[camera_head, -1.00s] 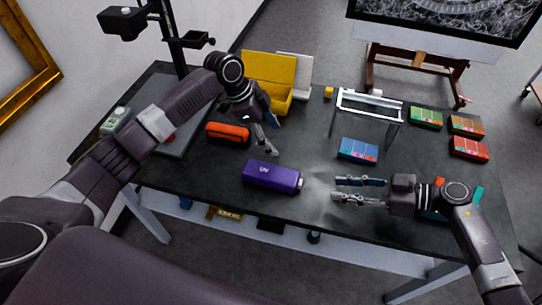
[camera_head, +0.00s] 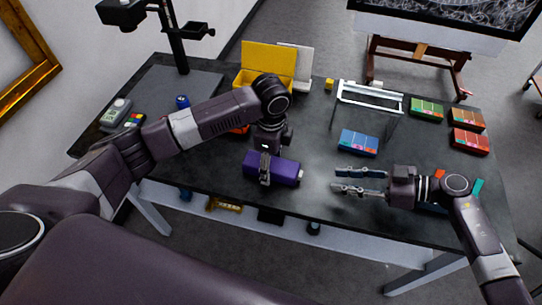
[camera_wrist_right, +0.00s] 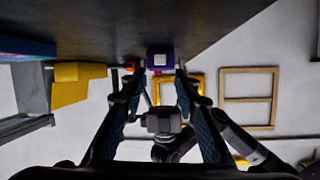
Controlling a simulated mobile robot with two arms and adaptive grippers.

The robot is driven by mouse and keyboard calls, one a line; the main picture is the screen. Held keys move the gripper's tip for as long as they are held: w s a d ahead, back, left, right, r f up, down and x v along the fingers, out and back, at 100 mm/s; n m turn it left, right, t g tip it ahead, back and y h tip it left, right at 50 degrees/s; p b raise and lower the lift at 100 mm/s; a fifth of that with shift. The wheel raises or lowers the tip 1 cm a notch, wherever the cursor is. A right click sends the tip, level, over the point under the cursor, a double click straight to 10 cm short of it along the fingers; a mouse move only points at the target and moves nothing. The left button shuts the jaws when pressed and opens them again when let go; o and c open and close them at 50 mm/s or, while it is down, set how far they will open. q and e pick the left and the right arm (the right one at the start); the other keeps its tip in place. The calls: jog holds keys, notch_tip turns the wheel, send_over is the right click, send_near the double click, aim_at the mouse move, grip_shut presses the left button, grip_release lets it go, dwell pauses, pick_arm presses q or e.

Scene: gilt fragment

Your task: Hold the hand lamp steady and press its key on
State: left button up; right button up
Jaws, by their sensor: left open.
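The hand lamp (camera_head: 286,173), a purple box-shaped body, lies on the dark table, left of the right gripper. A small pale piece shows on its right end; I cannot tell if it is the key. My left gripper (camera_head: 265,173) is open, pointing down over the lamp's middle, with a finger in front of its near side; its far finger is hidden. My right gripper (camera_head: 337,180) is open and empty, its fingers pointing left at the lamp's end with a gap between. In the right wrist view the lamp's end (camera_wrist_right: 160,60) shows between the open fingertips (camera_wrist_right: 156,72).
A blue box (camera_head: 358,142) and a clear-sided stand (camera_head: 370,97) are behind the right gripper. A yellow open box (camera_head: 268,66) stands at the back. Several coloured boxes lie at the right.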

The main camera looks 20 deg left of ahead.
pick_arm(q)
jog(key=shift+f, duration=0.3)
jog(key=c, duration=1.5)
pick_arm(e)
grip_shut()
